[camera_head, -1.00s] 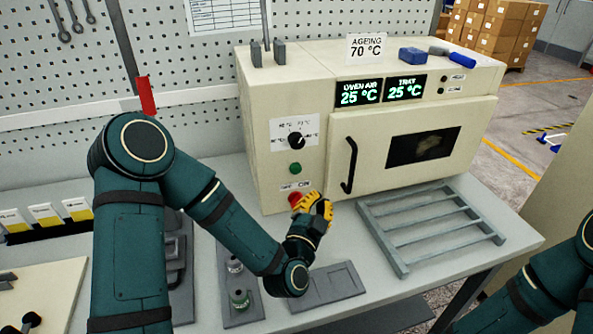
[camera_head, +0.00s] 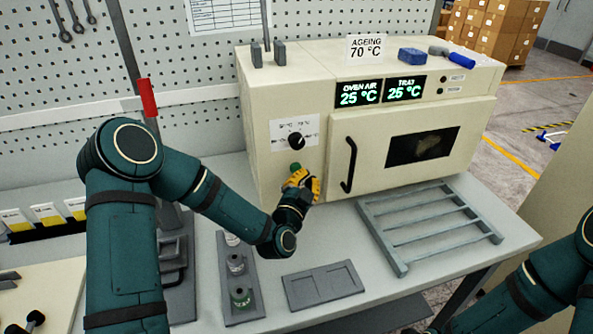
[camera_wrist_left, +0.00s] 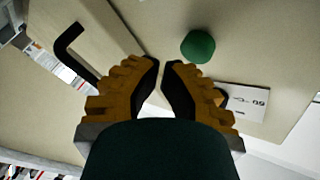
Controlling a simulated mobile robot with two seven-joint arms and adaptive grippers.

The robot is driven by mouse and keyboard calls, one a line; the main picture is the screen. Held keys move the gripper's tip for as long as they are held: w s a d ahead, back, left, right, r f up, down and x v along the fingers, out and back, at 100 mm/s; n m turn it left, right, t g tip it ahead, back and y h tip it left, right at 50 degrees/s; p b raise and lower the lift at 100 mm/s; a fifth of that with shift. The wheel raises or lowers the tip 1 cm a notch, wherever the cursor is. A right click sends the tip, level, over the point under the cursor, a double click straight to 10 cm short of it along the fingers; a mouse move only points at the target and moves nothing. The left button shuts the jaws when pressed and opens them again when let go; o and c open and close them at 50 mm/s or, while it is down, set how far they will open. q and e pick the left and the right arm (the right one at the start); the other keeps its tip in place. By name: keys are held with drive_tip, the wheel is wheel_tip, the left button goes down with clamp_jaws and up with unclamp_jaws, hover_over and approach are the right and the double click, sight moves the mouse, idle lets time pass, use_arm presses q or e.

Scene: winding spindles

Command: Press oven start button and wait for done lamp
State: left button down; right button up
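The cream oven (camera_head: 262,120) stands on the bench with its door shut. Its displays (camera_head: 358,93) read 25 °C for oven air and tray. Two small lamps (camera_head: 440,91) right of the displays look dark; their labels are too small to read. The green button (camera_head: 295,167) sits below the dial and also shows in the left wrist view (camera_wrist_left: 197,46). My left gripper (camera_head: 300,176) is just below and in front of it, fingertips nearly together and empty. Contact with the button cannot be told. The red button is hidden behind this gripper. My right gripper is out of view.
A grey slatted rack (camera_head: 430,225) lies before the oven door. A flat grey plate (camera_head: 322,286) and a holder with several spindles (camera_head: 240,297) lie nearer me. The black door handle (camera_head: 349,165) juts out right of my left gripper.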

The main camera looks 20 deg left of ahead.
use_arm(q)
drive_tip(key=shift+w, duration=0.1)
idle(1.3)
drive_tip(key=shift+w+a+b, duration=0.2)
drive_tip(key=shift+w+b, duration=0.1)
drive_tip(key=shift+b, duration=0.15)
drive_tip(key=shift+w+a, duration=0.3)
drive_tip(key=shift+w, duration=0.05)
idle(0.6)
drive_tip(key=shift+s+d+b, duration=0.1)
drive_tip(key=shift+s+b, duration=0.05)
drive_tip(key=shift+b, duration=0.2)
drive_tip(key=shift+s+d+b, duration=0.35)
drive_tip(key=shift+s+d, duration=0.05)
drive_tip(key=shift+s, duration=0.2)
drive_tip(key=shift+s+d+b, duration=0.5)
drive_tip(key=shift+s+d, duration=0.25)
drive_tip(key=shift+s, duration=0.3)
drive_tip(key=shift+s+d+b, duration=0.45)
drive_tip(key=shift+s+d, duration=0.25)
drive_tip(key=shift+s, duration=0.35)
